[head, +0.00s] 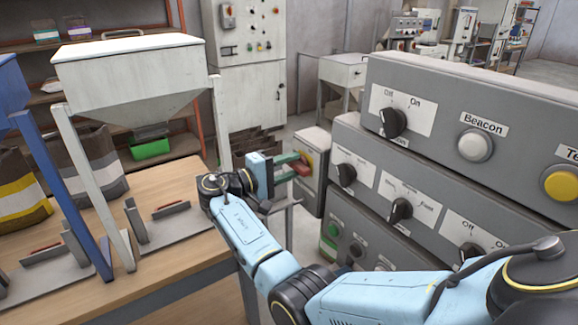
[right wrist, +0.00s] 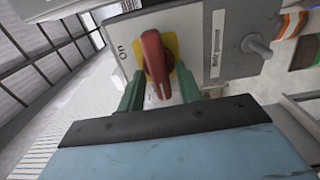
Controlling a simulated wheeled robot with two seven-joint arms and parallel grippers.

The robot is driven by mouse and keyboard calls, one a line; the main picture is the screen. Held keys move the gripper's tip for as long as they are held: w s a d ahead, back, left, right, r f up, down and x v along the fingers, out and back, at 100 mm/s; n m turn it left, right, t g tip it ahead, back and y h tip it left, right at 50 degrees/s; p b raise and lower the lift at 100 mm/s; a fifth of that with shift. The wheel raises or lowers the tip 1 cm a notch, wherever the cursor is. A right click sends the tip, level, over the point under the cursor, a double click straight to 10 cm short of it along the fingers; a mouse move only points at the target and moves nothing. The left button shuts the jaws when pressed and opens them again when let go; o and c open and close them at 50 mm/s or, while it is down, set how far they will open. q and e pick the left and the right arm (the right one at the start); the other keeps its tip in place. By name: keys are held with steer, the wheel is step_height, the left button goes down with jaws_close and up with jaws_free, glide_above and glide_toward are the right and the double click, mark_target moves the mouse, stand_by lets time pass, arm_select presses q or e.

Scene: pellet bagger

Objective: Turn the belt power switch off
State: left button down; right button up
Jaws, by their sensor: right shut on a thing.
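The belt power switch is a red handle (head: 302,165) on a yellow plate, set on the side of a grey box (head: 313,140) beyond the table. In the right wrist view the red handle (right wrist: 154,55) stands lengthwise in the picture, with an "On" label to its left. The label to its right is hard to read. My right gripper (head: 288,165) has its green fingers on either side of the handle and is shut on it. In the right wrist view the fingers (right wrist: 158,80) flank the handle's lower end. My left gripper is not in view.
Large grey control panels (head: 455,115) with black knobs and buttons stand close to the right of my right arm. A white hopper (head: 140,70) on legs stands on the wooden table (head: 180,262) at left. A pale electrical cabinet (head: 250,90) stands behind.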

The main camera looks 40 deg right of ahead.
steer(key=o, duration=0.6)
steer(key=shift+a, duration=0.1)
steer(key=a+b, duration=0.1)
steer(key=a, duration=0.3)
steer(key=w+a, duration=0.1)
steer(key=a, duration=0.3)
steer(key=a+b, duration=0.1)
steer(key=a, duration=0.4)
steer(key=shift+w+a+b, duration=0.1)
steer(key=shift+w+b, duration=0.15)
steer(key=shift+b, duration=0.1)
